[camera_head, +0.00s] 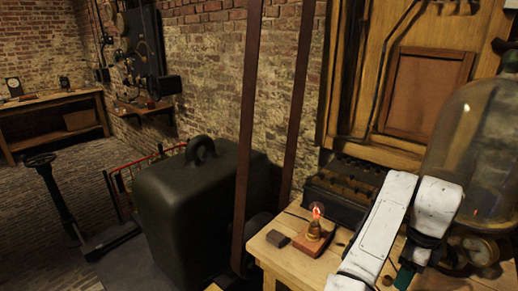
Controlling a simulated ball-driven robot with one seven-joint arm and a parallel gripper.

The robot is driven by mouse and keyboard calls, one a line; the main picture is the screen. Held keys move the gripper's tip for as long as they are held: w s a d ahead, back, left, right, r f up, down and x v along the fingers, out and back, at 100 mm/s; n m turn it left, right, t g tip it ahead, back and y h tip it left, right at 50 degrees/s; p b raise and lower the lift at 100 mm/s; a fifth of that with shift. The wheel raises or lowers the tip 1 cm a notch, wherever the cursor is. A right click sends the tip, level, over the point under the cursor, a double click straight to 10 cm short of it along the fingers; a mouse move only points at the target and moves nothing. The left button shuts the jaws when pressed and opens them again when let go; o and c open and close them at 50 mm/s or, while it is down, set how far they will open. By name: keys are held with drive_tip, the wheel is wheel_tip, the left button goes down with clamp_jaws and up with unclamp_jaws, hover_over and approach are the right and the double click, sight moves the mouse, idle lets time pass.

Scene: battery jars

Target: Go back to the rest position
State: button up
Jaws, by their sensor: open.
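My white arm (378,229) rises from the bottom edge on the right, over the wooden table (275,258). It bends at the top, and its second white link (437,204) points down toward the bottom edge. A dark green part shows below that link at the bottom edge. I cannot make out gripper fingers; the end of the arm is cut off or hidden there. Nothing is visibly held.
A glowing bulb on a wooden base (314,231) and a small dark block (278,239) stand left of my arm. A glass bell jar (478,150) with a brass gauge is close on the right. A large dark weight (190,205) stands left of the table.

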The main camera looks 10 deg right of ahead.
drive_tip(key=s+d+f+n+h, duration=0.4)
drive_tip(key=s+f+n, duration=0.3)
drive_tip(key=s+n, duration=0.4)
drive_tip(key=s+a+f+n+y, duration=0.2)
drive_tip(key=s+a+f+n, duration=0.2)
drive_tip(key=s+a+n, duration=0.3)
drive_tip(key=s+a+f+n+t+y, duration=0.1)
drive_tip(key=s+a+f+n, duration=0.4)
drive_tip(key=s+a+n, duration=0.3)
drive_tip(key=a+n, duration=0.2)
drive_tip(key=a, duration=0.2)
drive_tip(key=shift+s+f+y, duration=0.15)
drive_tip(key=shift+y, duration=0.25)
